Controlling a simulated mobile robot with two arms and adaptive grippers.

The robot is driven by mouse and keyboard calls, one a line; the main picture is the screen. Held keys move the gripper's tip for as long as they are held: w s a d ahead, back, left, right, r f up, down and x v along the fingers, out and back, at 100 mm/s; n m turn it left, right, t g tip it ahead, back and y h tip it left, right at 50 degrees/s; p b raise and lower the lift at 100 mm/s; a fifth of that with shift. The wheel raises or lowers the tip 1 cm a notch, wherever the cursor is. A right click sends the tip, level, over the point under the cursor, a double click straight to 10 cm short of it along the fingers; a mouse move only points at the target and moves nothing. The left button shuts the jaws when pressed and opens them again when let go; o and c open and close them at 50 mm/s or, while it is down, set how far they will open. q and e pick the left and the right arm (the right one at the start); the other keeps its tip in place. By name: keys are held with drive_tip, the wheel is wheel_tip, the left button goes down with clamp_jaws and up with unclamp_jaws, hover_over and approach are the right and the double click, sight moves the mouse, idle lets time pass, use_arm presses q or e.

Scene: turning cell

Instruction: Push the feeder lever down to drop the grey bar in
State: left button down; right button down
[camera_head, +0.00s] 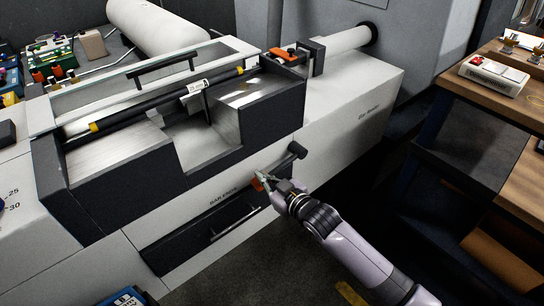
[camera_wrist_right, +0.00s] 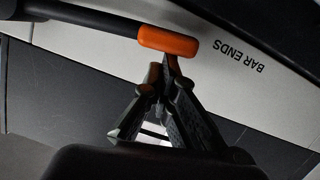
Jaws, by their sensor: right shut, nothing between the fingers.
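The feeder lever has a dark arm (camera_head: 281,166) that slopes down and left from its hub to an orange grip (camera_head: 257,184) on the front of the white bar feeder (camera_head: 340,110). My right gripper (camera_head: 266,178) is shut and empty at the orange grip. In the right wrist view the grip (camera_wrist_right: 168,41) lies just beyond the closed fingertips (camera_wrist_right: 168,66); I cannot tell whether they touch. A dark rod with yellow ends (camera_head: 150,107) lies along the feeder top; I cannot tell if it is the grey bar. My left gripper is not in view.
A dark "BAR ENDS" drawer (camera_head: 190,238) with a handle is below the lever. A wooden bench (camera_head: 500,95) with a control box (camera_head: 493,75) stands at the right. Bins of coloured parts (camera_head: 50,60) are at the far left.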

drive_tip(key=shift+d+f+n+b, duration=0.1)
drive_tip(key=shift+f+n+b, duration=0.35)
drive_tip(key=shift+f, duration=1.2)
drive_tip(key=shift+m, duration=0.25)
